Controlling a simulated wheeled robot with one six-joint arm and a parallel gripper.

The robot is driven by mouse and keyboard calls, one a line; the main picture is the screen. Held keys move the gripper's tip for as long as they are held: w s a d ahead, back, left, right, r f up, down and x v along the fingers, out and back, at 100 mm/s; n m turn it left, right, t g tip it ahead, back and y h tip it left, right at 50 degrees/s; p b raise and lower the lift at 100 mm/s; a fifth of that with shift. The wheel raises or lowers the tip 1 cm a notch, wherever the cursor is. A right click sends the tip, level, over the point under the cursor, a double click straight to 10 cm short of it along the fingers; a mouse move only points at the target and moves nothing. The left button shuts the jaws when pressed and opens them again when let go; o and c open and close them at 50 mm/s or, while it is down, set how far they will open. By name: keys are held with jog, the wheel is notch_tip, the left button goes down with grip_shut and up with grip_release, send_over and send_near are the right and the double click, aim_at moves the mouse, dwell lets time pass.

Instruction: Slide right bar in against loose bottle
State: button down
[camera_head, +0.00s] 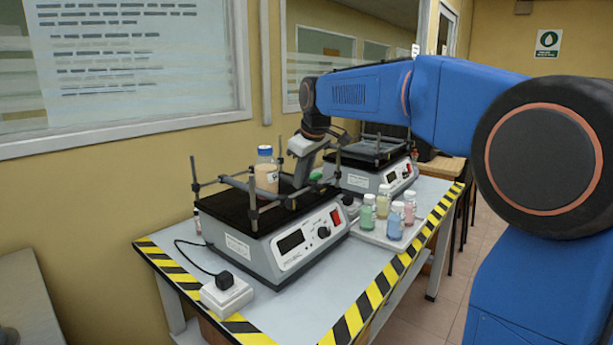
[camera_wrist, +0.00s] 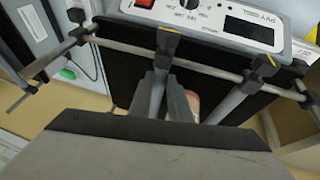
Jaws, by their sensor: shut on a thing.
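The loose bottle (camera_head: 266,172), with orange-brown liquid and a blue cap, stands upright on the black top of the near shaker (camera_head: 290,243). My gripper (camera_head: 301,172) reaches down just right of it. In the wrist view, my gripper (camera_wrist: 165,98) is shut on the right bar (camera_wrist: 160,74), which runs down from a black clamp (camera_wrist: 168,41) on the front rail. The bottle (camera_wrist: 194,103) shows only partly, behind a finger and between the right bar and the other crossbar (camera_wrist: 235,103). I cannot tell whether the right bar touches the bottle.
A second shaker (camera_head: 372,178) stands behind. Several small capped bottles (camera_head: 391,214) sit on a pale tray at the right. A power socket (camera_head: 227,296) with a cable lies front left. Upright corner posts (camera_head: 195,175) rise around the shaker top.

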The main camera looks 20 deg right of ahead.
jog(key=s+a, duration=0.2)
jog(key=shift+a, duration=0.3)
jog(key=c, duration=1.6)
grip_release()
jog(key=shift+c, duration=0.2)
jog(key=v, duration=1.7)
jog(key=shift+r, duration=0.25)
